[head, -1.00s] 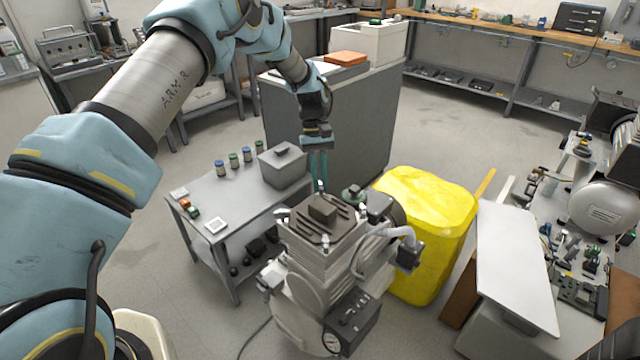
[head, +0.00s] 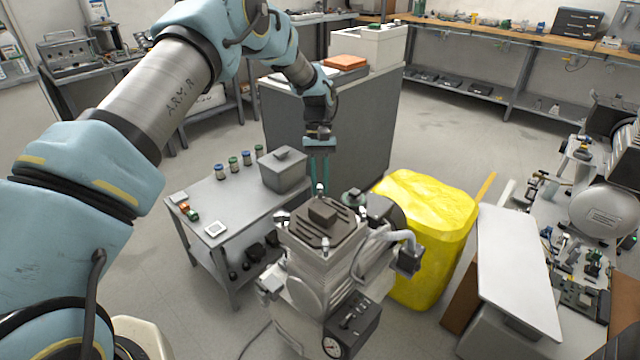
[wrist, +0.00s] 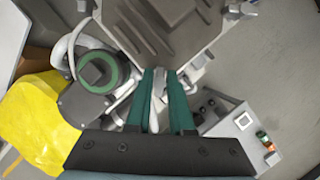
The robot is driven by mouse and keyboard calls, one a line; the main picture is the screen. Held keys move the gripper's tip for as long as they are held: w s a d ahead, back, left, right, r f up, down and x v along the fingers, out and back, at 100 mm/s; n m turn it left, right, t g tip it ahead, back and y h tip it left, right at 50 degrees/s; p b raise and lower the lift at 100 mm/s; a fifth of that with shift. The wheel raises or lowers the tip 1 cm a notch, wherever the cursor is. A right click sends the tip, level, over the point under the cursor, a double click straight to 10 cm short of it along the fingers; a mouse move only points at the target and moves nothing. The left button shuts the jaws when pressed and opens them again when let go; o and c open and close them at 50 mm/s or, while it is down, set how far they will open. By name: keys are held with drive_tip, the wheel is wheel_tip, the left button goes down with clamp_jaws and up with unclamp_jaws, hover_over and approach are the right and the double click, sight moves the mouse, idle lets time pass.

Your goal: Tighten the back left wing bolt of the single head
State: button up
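The single head (head: 298,232) is the dark, finned top of the compressor in the middle of the head view, also large at the top of the wrist view (wrist: 165,28). Silver wing bolts stand at its corners: one at the back (head: 320,188), one at the left (head: 281,216) and one at the front (head: 325,244). My gripper (head: 319,184) points down over the back bolt. In the wrist view its teal fingers (wrist: 160,88) stand apart, one each side of a pale bolt (wrist: 158,84). Contact with the bolt cannot be told.
A yellow bin (head: 425,225) stands right of the compressor. A grey side table (head: 235,200) with a lidded box (head: 282,167) and small jars is on the left. A grey cabinet (head: 350,125) stands behind.

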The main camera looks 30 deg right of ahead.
drive_tip(key=o, duration=0.3)
drive_tip(key=b+v, duration=0.2)
drive_tip(key=v, duration=0.8)
drive_tip(key=shift+w+d+r, duration=0.15)
drive_tip(key=shift+r, duration=0.2)
